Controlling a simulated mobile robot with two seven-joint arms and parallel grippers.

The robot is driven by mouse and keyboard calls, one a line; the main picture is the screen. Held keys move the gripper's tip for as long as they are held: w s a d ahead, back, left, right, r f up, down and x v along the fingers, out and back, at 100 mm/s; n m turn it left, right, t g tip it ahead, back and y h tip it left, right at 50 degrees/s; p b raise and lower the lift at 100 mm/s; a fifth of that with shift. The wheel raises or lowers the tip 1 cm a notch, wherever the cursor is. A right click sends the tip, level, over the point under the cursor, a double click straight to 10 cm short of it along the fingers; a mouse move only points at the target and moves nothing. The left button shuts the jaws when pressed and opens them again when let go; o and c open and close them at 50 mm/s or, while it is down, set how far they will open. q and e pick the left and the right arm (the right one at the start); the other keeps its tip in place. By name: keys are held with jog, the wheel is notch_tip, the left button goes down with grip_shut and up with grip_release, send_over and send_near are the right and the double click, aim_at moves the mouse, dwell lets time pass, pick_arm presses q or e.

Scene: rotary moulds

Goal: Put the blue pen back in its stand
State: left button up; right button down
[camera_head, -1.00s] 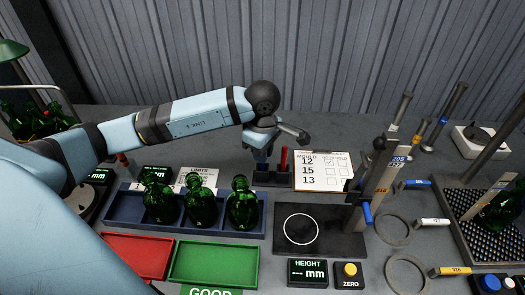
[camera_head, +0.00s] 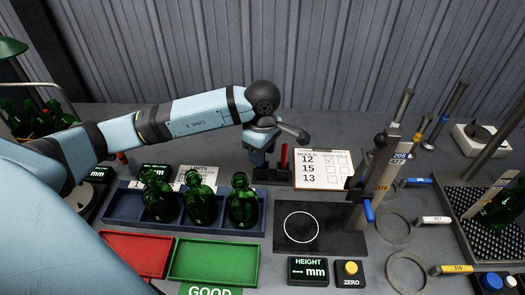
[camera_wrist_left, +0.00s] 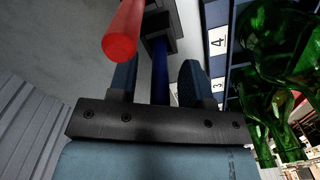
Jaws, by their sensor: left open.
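The blue pen (camera_wrist_left: 160,72) stands with its lower end in a socket of the black stand (camera_wrist_left: 158,22) in the left wrist view. My left gripper (camera_wrist_left: 155,80) is open, with one finger on each side of the blue pen and a gap visible beside it. In the head view the gripper (camera_head: 258,158) is just above the stand (camera_head: 272,178), and the arm hides most of the blue pen. The red pen (camera_head: 284,158) stands upright in the stand to the right; it also shows close to the fingers in the left wrist view (camera_wrist_left: 124,32).
A clipboard (camera_head: 322,172) lies right of the stand. A blue rack (camera_head: 118,207) with green bottles (camera_head: 242,203) is in front. Red (camera_head: 135,255) and green trays (camera_head: 214,262) lie nearer. A height gauge (camera_head: 378,190) stands on the right by a black plate (camera_head: 318,243).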

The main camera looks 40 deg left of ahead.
pick_arm(q)
notch_tip(320, 180, up, 14)
jog(key=shift+b, duration=0.4)
jog(key=shift+f, duration=0.15)
